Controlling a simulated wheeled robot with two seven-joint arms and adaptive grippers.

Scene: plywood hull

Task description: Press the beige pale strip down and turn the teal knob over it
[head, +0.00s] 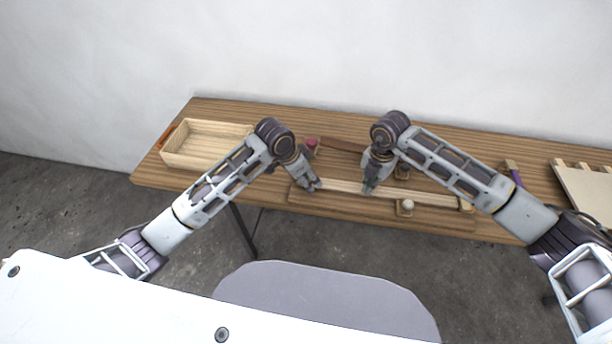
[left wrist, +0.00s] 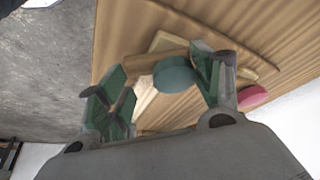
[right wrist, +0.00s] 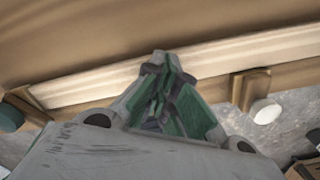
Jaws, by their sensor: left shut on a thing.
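The beige pale strip (head: 425,196) lies along a wooden base on the table; it also shows in the right wrist view (right wrist: 225,57). The teal knob (left wrist: 174,75) sits on a small wooden turn piece (left wrist: 150,62) near the strip's left end. It also shows at the left edge of the right wrist view (right wrist: 11,117). My left gripper (head: 314,185) is shut on the teal knob's piece, its green-padded fingers on either side. My right gripper (head: 369,188) is shut, with its tips at the strip right of the knob. I cannot tell how far the turn piece overlaps the strip.
A white knob (head: 407,205) on a wooden block stands at the strip's front edge, right of my right gripper. A pink knob (head: 312,142) and a brown bar (head: 342,145) are behind. A pale wooden tray (head: 205,145) stands left. A slotted board (head: 588,190) stands far right.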

